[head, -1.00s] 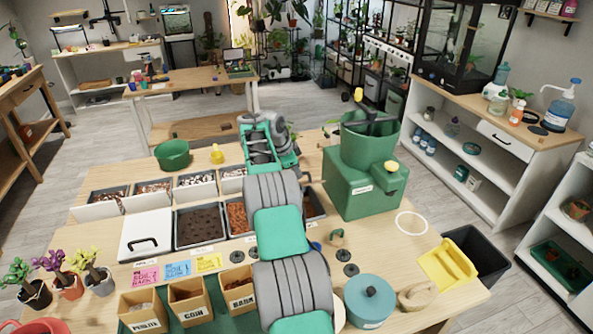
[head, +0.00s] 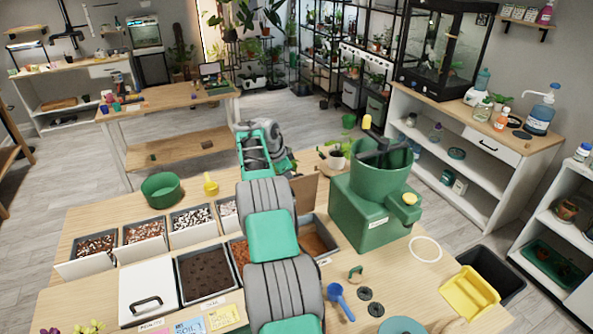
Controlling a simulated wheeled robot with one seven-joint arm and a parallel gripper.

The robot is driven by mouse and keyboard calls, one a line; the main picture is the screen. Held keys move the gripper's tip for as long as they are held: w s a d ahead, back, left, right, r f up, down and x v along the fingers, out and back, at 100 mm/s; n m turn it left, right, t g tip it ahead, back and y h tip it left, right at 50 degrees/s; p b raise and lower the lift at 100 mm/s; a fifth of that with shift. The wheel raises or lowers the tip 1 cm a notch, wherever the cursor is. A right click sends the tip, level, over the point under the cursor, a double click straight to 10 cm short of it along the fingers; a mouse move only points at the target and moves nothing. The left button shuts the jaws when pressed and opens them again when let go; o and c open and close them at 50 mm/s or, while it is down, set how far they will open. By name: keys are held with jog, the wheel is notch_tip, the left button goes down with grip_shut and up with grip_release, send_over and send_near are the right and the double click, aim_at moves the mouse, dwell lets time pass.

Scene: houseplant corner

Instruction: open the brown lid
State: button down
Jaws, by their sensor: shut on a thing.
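The brown lid (head: 305,192) stands tilted up at the back of its bin, right of my arm; the arm covers its left part. Below it, the bin (head: 318,242) shows open with brown material inside. My gripper (head: 286,168) is at the lid's upper left edge, shut on the lid; its fingertips are mostly hidden behind my own arm.
A green potting machine (head: 362,215) stands close right of the lid. Open bins, such as the dark soil bin (head: 206,274), and a white lid with a black handle (head: 148,292) lie left. A blue scoop (head: 341,300) lies in front. A green bowl (head: 161,188) stands behind the bins.

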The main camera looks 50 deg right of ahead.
jog(key=shift+w, duration=0.2)
jog(key=shift+d+r, duration=0.1)
jog(key=c, duration=1.6)
grip_release()
jog(key=shift+w+d, duration=0.15)
jog(key=shift+c, duration=0.2)
jog(key=shift+o, duration=0.8)
jog(key=v, duration=0.7)
jog(key=shift+r, duration=0.3)
